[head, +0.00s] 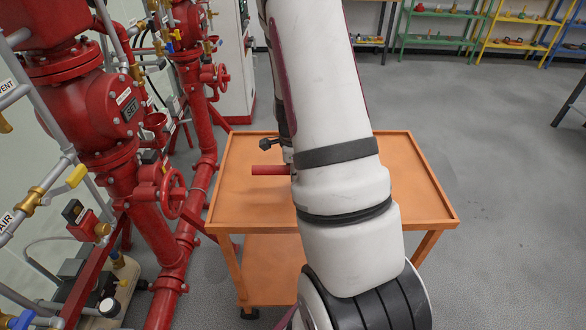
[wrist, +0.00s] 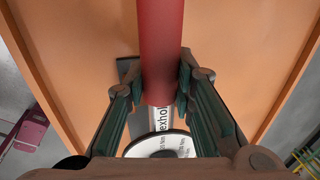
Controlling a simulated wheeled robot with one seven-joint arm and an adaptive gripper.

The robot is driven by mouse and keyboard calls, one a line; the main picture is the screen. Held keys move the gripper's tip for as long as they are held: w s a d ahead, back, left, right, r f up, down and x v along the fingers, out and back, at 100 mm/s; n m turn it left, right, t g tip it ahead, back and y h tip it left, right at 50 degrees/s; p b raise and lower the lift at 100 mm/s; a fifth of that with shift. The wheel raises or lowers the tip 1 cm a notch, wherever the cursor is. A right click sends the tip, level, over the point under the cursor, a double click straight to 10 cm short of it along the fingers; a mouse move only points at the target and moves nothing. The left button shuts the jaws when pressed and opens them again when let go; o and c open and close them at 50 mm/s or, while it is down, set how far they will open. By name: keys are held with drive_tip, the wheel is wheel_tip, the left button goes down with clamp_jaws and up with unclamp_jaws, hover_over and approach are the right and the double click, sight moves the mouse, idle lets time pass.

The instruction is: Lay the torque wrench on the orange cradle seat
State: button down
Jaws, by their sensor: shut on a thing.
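The torque wrench (wrist: 162,45) has a red handle, a silver shaft with lettering and a round white dial with a black rim. My gripper (wrist: 160,82) is shut on it near where the handle meets the shaft, one finger on each side. In the head view the red handle (head: 268,170) sticks out left of my arm, over the orange cart top (head: 240,205). My arm hides most of the gripper and the rest of the wrench. I cannot make out a separate cradle seat, nor tell the height of the wrench above the cart.
Red valves and pipes (head: 115,115) stand close to the cart's left side. The cart has a raised rim and a lower shelf (head: 275,260). Coloured racks (head: 440,25) stand far back. Grey floor (head: 480,130) is open to the right. A dark flat piece (wrist: 128,70) lies behind the handle.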

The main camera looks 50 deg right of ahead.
drive_tip(key=shift+f+b, duration=0.3)
drive_tip(key=shift+f, duration=0.25)
drive_tip(key=c, duration=1.3)
unclamp_jaws()
drive_tip(key=shift+r, duration=0.1)
drive_tip(key=r, duration=0.4)
drive_tip(key=s+a+r, duration=0.1)
drive_tip(key=r, duration=0.2)
drive_tip(key=a+r, duration=0.1)
drive_tip(key=r, duration=0.3)
drive_tip(key=shift+s+r, duration=0.15)
drive_tip(key=shift+r, duration=0.15)
